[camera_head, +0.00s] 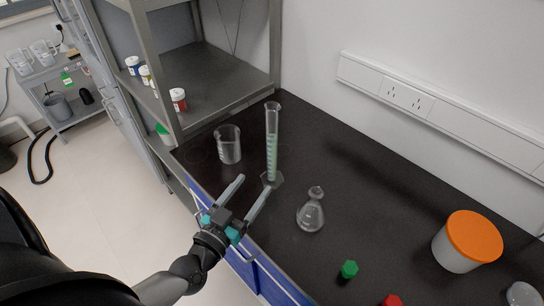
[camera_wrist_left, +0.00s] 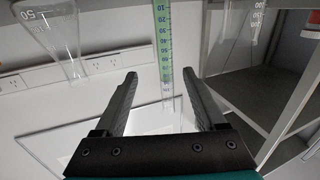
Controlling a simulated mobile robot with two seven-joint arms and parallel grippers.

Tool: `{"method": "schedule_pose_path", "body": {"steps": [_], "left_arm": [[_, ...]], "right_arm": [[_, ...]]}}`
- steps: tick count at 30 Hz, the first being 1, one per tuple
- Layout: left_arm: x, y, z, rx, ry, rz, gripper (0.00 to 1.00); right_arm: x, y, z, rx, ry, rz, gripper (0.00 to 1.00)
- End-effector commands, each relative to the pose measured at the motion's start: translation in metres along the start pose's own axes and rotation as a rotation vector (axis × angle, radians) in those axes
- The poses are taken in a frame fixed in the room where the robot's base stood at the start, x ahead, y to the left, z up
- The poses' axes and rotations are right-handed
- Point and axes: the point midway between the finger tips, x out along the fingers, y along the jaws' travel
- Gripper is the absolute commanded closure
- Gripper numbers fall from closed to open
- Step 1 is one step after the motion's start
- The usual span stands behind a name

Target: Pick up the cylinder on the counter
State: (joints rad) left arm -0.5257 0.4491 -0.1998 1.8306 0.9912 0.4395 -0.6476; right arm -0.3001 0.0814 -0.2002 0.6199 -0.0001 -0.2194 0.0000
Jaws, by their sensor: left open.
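The cylinder is a tall clear graduated cylinder (camera_head: 272,145) with a green scale. It stands upright on the dark counter (camera_head: 365,200). My left gripper (camera_head: 254,183) is open and empty, just in front of the cylinder's lower part at the counter's front edge, with its fingers pointing towards it. In the left wrist view, the cylinder's green scale (camera_wrist_left: 163,40) runs down between the two fingers of my left gripper (camera_wrist_left: 160,75). The fingers do not appear to touch it. My right gripper is not in view.
A glass beaker (camera_head: 228,145) stands left of the cylinder and a glass flask (camera_head: 311,212) to its right. A metal shelf (camera_head: 215,78) with small jars is at the back left. An orange-lidded tub (camera_head: 468,241) and a green cap (camera_head: 349,269) are further right.

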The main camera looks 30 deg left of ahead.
Motion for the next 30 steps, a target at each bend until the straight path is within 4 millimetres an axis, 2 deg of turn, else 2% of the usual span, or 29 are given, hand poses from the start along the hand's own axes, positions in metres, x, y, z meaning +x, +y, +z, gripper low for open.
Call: {"method": "schedule_pose_path", "body": {"steps": [5,18,30], "left_arm": [[0.015,-0.005,-0.002,0.002,0.013,-0.018,0.28],[0.084,-0.006,-0.001,0.002,0.011,-0.015,0.28],[0.111,-0.007,0.000,0.002,0.011,-0.014,0.28]], "right_arm": [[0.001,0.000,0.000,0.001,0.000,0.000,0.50],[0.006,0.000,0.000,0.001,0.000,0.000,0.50],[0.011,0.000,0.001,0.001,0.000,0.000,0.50]]}}
